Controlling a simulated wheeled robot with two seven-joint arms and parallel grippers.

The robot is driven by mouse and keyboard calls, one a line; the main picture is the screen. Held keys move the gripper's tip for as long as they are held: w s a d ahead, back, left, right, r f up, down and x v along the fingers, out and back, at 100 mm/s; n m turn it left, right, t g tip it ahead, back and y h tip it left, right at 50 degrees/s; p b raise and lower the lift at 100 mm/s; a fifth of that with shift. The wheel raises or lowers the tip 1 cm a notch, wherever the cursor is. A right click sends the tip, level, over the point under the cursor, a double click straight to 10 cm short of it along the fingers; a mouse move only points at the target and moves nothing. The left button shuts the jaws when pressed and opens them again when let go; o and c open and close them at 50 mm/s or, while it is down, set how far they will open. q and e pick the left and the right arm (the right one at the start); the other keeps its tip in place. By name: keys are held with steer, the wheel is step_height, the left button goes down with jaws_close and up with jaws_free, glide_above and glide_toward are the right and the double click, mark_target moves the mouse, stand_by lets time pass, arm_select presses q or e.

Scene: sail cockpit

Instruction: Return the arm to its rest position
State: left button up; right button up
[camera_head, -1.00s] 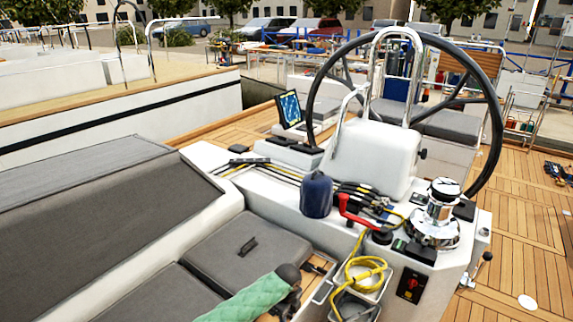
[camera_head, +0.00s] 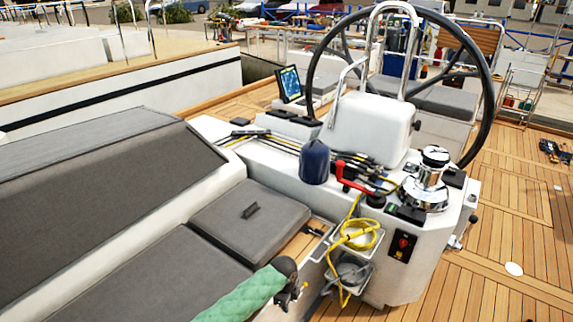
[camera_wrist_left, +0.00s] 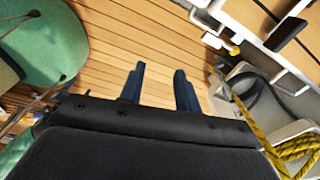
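My left arm (camera_head: 243,296) enters the head view at the bottom, in a green quilted sleeve with a dark joint at its end. My left gripper (camera_head: 288,299) hangs below that joint, small and partly hidden, beside the white console's lower side. In the left wrist view its two dark fingers (camera_wrist_left: 158,90) stand apart with nothing between them, with wooden floor planks behind. My right arm and right gripper are not in view.
Two pale bins hang on the console, with a yellow rope (camera_head: 358,236) at the upper one. A grey seat cushion (camera_head: 250,222) lies left of the console. A winch (camera_head: 427,185), red handle (camera_head: 352,180) and steering wheel (camera_head: 488,100) stand above. Deck at right is mostly clear.

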arm_select(q)
steer(key=s+a+f+n+t+h, duration=0.1)
steer(key=s+a+f+n, duration=0.2)
steer(key=s+f+n, duration=0.45)
steer(key=s+a+f+n, duration=0.3)
steer(key=s+f+n, duration=0.1)
steer(key=s+f, duration=0.5)
steer(key=s+a+f+n, duration=0.4)
steer(key=s+a+f, duration=0.2)
steer(key=s, duration=0.6)
steer(key=s+a+f+n+y, duration=0.1)
steer(key=s+a+f+n, duration=0.4)
steer(key=s, duration=0.6)
step_height(320, 180, down, 2)
steer(key=a, duration=0.2)
steer(key=shift+s+a+t+y, duration=0.3)
steer(key=shift+s+a, duration=0.1)
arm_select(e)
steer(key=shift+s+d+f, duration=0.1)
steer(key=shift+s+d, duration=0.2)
arm_select(q)
steer(key=shift+f, duration=0.1)
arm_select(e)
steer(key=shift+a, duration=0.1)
